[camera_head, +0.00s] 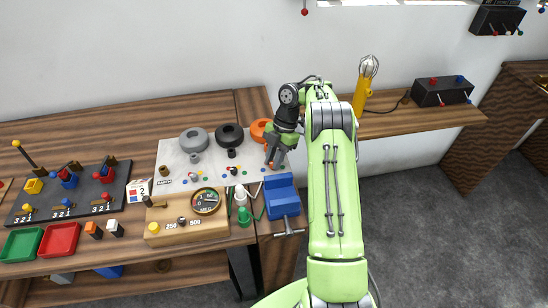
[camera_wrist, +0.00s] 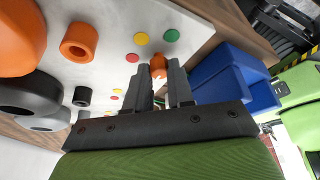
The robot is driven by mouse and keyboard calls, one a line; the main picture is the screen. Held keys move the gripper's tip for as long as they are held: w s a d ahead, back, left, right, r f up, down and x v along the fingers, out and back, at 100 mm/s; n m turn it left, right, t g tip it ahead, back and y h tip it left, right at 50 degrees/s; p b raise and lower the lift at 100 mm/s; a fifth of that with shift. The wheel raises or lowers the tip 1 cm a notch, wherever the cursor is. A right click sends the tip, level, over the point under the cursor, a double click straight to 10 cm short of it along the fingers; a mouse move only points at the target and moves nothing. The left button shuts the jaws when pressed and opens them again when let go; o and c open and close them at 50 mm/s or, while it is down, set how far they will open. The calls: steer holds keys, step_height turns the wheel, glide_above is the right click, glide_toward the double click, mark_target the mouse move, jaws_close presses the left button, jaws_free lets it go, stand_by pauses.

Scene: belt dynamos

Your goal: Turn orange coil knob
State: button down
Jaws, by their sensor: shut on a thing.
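The orange coil knob (camera_wrist: 158,66) is a small orange piece on the white board (camera_wrist: 112,22), with red, green and yellow dots beside it. My gripper (camera_wrist: 159,83) is shut on it, one dark finger on each side, in the wrist view. In the head view my gripper (camera_head: 275,160) reaches down over the board's right part and hides the knob. The large orange coil (camera_head: 261,130) stands behind it; it also shows in the wrist view (camera_wrist: 18,35), with a hollow orange cylinder (camera_wrist: 79,41) beside it.
A blue vise (camera_head: 281,197) stands close to the right of the board, also in the wrist view (camera_wrist: 228,75). Grey (camera_head: 193,139) and black (camera_head: 230,136) coils stand left. A wooden gauge box (camera_head: 187,222) and a green bottle (camera_head: 244,217) are in front.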

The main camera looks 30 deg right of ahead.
steer(key=c, duration=1)
jaws_free()
steer(key=p+v, duration=0.8)
steer(key=v, duration=0.8)
steer(key=shift+s+a, duration=0.1)
steer(key=shift+a, duration=0.05)
